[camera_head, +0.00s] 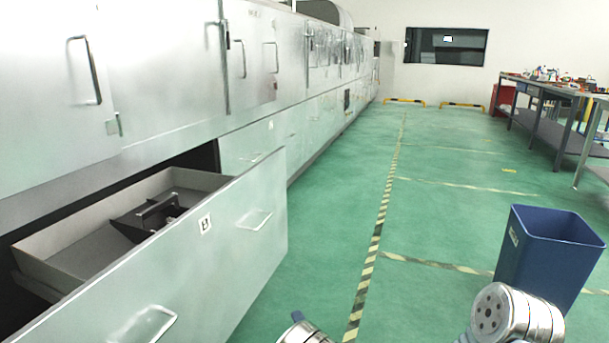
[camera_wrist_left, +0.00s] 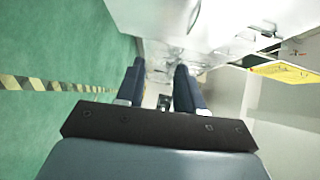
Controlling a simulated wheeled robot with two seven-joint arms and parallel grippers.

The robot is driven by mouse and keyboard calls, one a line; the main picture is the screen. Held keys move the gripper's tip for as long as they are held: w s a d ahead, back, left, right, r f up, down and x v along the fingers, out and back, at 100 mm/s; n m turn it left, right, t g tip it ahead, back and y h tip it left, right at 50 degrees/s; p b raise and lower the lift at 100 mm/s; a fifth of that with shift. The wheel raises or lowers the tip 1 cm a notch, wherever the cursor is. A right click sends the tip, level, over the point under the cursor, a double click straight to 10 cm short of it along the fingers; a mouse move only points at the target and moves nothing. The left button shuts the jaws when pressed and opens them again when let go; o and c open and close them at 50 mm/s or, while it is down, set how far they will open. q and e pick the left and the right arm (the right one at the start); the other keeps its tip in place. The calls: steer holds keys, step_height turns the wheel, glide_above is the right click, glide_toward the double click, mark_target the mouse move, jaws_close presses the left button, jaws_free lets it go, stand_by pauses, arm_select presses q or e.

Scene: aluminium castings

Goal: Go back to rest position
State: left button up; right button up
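My left gripper (camera_wrist_left: 160,72) shows in the left wrist view, with its two dark blue fingers apart. I see nothing between the fingertips. In the head view only silver, rounded parts of my arms show at the bottom edge, and I cannot make out a gripper there. My right gripper is not in view.
A large metal drawer (camera_head: 245,230) stands pulled out on the left, with a dark grey piece (camera_head: 155,213) inside. A blue bin (camera_head: 530,255) stands at the right. A long workbench (camera_head: 545,88) is at the far right. The green floor between is clear.

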arm_select(q)
steer(key=s+a+f+n+g+h, duration=0.25)
steer(key=s+a+f+g, duration=0.2)
steer(key=f, duration=0.35)
steer(key=s+a+f+n+g+h, duration=0.2)
steer(key=s+a+f+n+g, duration=0.15)
steer(key=s+a+f, duration=0.35)
steer(key=s+f+n+g+h, duration=0.1)
steer(key=s+n+g+h, duration=0.1)
steer(key=s, duration=0.7)
steer(key=s+d+f+n+g+h+p, duration=0.1)
steer(key=s+n+g+h, duration=0.2)
steer(key=s+n+g, duration=0.2)
steer(key=s+n, duration=0.2)
steer(key=s, duration=0.2)
steer(key=shift+s+f+h, duration=0.25)
steer(key=shift+h, duration=0.1)
